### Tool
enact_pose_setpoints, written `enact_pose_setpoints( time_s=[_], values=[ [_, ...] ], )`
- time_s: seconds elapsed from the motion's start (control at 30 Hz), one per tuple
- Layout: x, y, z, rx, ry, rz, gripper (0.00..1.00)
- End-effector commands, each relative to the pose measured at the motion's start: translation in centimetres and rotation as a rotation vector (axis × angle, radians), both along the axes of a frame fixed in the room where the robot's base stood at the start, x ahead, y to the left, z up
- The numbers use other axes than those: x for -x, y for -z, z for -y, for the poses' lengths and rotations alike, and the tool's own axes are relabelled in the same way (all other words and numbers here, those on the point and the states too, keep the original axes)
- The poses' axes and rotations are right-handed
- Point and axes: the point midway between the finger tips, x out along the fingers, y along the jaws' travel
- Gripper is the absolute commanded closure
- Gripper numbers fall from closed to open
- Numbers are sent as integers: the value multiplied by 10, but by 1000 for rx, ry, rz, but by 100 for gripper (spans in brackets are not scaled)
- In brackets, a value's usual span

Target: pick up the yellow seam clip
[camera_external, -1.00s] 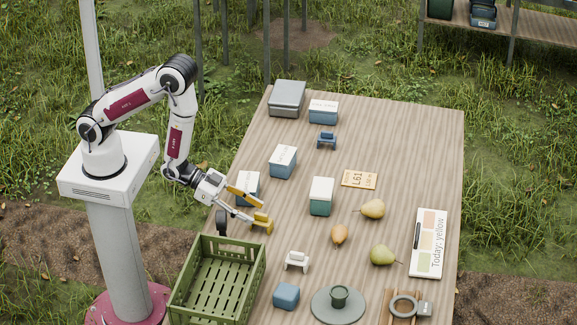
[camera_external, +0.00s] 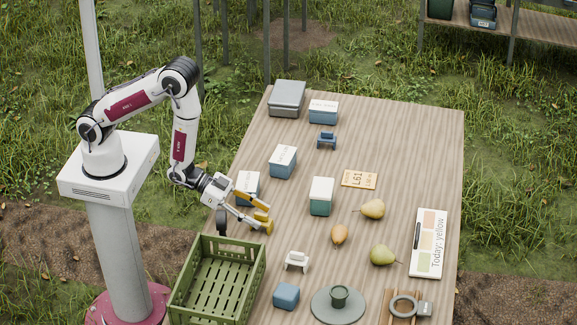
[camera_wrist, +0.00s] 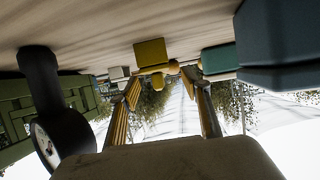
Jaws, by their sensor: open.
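The yellow seam clip (camera_external: 264,223) stands on the wooden table near its left side, partly hidden by my gripper in the outside view. In the wrist view the clip (camera_wrist: 151,52) appears just ahead, with a wide block and a narrower part. My gripper (camera_external: 254,208) is open, low over the table, with its yellow fingers pointing at the clip. In the wrist view the two fingers (camera_wrist: 161,82) are spread, with the clip between and beyond their tips. I cannot tell whether either finger touches it.
A teal box (camera_external: 321,197) is to the right. A white clip (camera_external: 297,261) and a green crate (camera_external: 254,262) are nearer the camera. A blue clip (camera_external: 326,140) is farther back. Pears (camera_external: 372,208) lie to the right.

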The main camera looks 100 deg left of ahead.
Motion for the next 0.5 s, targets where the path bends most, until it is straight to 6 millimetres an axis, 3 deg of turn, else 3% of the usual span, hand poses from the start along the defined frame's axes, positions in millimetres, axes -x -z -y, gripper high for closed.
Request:
enact_pose_setpoints(
  time_s=[0.5],
  values=[
    [-32, 16, 6, 0, 0, 1, 53]
  ],
)
